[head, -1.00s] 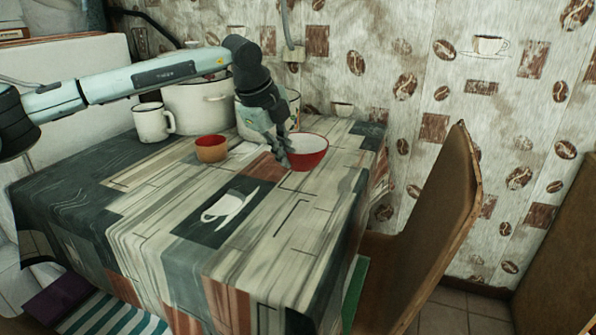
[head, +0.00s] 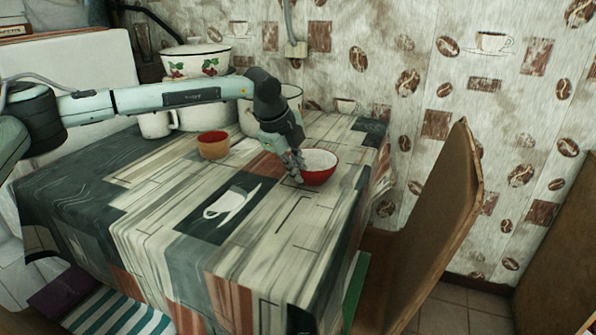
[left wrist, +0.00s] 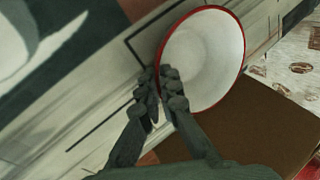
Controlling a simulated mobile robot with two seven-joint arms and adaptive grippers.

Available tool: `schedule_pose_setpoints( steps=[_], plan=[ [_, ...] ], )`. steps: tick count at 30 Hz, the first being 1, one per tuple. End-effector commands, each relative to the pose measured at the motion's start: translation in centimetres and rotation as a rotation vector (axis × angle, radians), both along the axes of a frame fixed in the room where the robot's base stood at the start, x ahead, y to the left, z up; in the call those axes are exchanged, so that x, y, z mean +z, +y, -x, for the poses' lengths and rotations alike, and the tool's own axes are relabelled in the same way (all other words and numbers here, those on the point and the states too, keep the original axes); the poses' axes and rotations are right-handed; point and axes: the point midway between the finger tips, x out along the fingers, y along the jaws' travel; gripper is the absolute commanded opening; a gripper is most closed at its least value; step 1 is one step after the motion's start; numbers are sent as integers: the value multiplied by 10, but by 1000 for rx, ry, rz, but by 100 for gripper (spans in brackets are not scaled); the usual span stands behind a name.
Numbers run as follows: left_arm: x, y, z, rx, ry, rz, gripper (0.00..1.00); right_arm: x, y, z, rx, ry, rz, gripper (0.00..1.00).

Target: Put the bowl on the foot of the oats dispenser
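The red bowl (head: 322,174), white inside, is near the right edge of the table in the head view. In the left wrist view the bowl (left wrist: 212,60) shows its white inside and red rim. My left gripper (head: 295,172) is at the bowl's left side. In the left wrist view my left gripper's fingers (left wrist: 160,90) are close together on both sides of the rim, pinching it. I cannot tell whether the bowl touches the cloth or is just above it. The oats dispenser is not in view. My right gripper is not in view.
A small orange-brown bowl (head: 213,146) stands left of my gripper. A white mug (head: 156,124) and large enamel pots (head: 258,112) stand at the back. The tablecloth (head: 150,205) is clear in front. A brown chair (head: 430,215) stands at the right.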

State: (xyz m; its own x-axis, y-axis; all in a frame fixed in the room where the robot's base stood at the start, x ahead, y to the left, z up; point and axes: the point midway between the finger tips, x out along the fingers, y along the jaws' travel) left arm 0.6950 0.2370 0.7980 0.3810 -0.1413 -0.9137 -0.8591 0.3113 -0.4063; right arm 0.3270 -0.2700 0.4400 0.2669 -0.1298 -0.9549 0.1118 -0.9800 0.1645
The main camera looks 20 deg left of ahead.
Motion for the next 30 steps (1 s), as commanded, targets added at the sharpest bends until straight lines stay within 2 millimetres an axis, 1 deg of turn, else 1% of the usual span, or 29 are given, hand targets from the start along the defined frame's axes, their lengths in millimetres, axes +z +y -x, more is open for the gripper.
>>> schedule_pose_setpoints(
  steps=[1, 5, 6, 14, 17, 18, 20, 23, 26, 30],
  plan=[
    [0, 0, 0, 0, 0, 0, 8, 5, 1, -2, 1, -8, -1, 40],
    [0, 0, 0, 0, 1, 0, 24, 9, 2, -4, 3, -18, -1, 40],
    [0, 0, 0, 0, 1, 0, 26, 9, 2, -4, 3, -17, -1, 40],
    [0, 0, 0, 0, 1, 0, 26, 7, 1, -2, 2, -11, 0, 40],
    [4, 0, 0, 0, 0, 0, 26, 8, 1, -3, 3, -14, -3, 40],
    [7, 1, 2, 1, -1, 1, 26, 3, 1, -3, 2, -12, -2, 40],
    [15, 2, 5, 1, -1, 2, 26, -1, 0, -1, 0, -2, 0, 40],
    [34, 5, 13, 0, -3, 1, 26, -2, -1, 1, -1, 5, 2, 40],
    [55, 8, 22, 0, -3, 1, 26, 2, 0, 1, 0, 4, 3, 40],
    [81, 12, 33, 0, -3, 2, 26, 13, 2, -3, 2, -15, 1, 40]
  ],
)
